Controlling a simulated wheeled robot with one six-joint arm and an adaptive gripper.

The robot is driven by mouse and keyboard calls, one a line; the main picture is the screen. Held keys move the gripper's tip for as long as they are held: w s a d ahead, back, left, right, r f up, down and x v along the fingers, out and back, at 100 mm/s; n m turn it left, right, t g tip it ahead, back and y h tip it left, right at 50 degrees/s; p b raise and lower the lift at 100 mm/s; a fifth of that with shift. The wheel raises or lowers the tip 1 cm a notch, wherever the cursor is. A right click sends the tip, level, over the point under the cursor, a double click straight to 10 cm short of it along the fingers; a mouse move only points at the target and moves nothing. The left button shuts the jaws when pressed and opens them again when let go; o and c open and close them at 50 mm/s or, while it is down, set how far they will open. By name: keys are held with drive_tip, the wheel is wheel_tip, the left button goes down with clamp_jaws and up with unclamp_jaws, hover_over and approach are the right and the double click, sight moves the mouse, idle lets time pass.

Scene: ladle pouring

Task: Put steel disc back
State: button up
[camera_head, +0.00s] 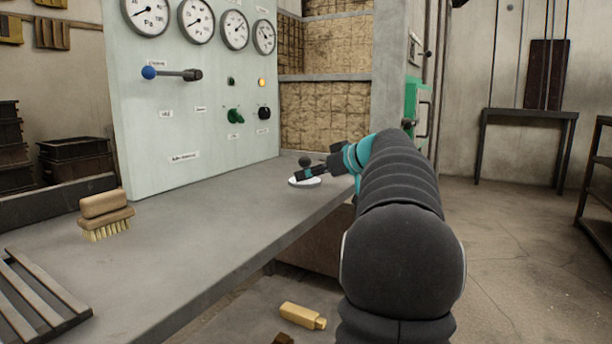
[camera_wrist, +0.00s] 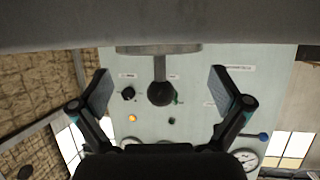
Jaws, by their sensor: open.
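The steel disc (camera_head: 304,182) lies flat on the grey bench (camera_head: 215,215), near its far right end. In the wrist view, which is upside down, the disc (camera_wrist: 140,50) rests against the bench surface, with a thin stem and a black ball knob (camera_wrist: 161,94). The knob also shows in the head view (camera_head: 305,161). My gripper (camera_head: 312,172) is at the disc, reaching in from the right. In the wrist view my gripper (camera_wrist: 160,76) is open, with the stem and knob between its fingers in the picture. I cannot tell whether either finger touches them.
A pale control panel (camera_head: 180,110) with gauges, a blue-knobbed lever (camera_head: 172,74) and green and black knobs stands behind the bench. A wooden brush (camera_head: 106,212) and a slatted rack (camera_head: 40,295) occupy the left. The bench middle is clear. A yellow block (camera_head: 302,316) lies below.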

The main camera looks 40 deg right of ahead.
drive_tip(key=v, duration=0.9)
drive_tip(key=shift+s, duration=0.2)
idle(2.2)
